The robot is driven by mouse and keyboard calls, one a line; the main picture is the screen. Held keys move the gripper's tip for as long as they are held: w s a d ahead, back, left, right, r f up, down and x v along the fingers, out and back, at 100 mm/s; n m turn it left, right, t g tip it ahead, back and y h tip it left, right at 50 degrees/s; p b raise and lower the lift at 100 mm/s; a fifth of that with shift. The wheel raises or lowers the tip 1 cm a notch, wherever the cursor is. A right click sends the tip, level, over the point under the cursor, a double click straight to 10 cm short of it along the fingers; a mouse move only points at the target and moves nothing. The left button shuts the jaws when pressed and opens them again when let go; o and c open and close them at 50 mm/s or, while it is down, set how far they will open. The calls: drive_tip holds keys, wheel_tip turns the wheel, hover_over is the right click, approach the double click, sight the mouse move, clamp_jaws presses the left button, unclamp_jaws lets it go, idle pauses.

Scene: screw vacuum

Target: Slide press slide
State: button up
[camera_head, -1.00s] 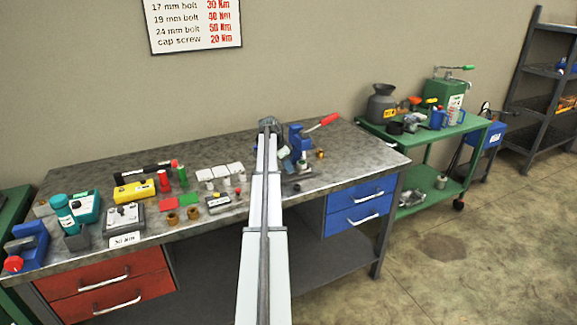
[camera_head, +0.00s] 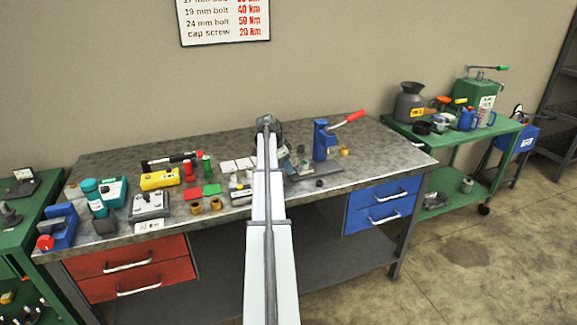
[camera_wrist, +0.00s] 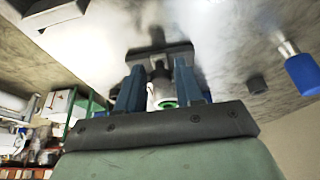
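The blue press (camera_head: 322,143) with a raised red-gripped lever (camera_head: 354,116) stands upright at the back right of the bench. A low grey base part (camera_head: 299,172) shows at its left foot. My gripper (camera_head: 280,157) is just left of the press, largely hidden behind my own pale arm. In the wrist view, its two blue fingers (camera_wrist: 158,88) stand apart on either side of a small white piece with a green ring (camera_wrist: 166,103). I cannot tell whether they touch it. A dark block (camera_wrist: 158,55) lies beyond the fingertips. The press slide is not clearly visible.
Left on the bench (camera_head: 352,178) are a yellow box (camera_head: 160,179), red and green pads (camera_head: 211,190), brass rings (camera_head: 215,204) and a blue vise-like tool (camera_head: 60,228). A green cart (camera_head: 433,139) stands right. The front right bench top is mostly clear.

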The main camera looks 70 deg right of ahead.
drive_tip(key=shift+o, duration=1.1)
drive_tip(key=shift+s+d, duration=0.1)
drive_tip(key=shift+r, duration=0.1)
drive_tip(key=v, duration=1.3)
drive_tip(key=shift+r, duration=0.3)
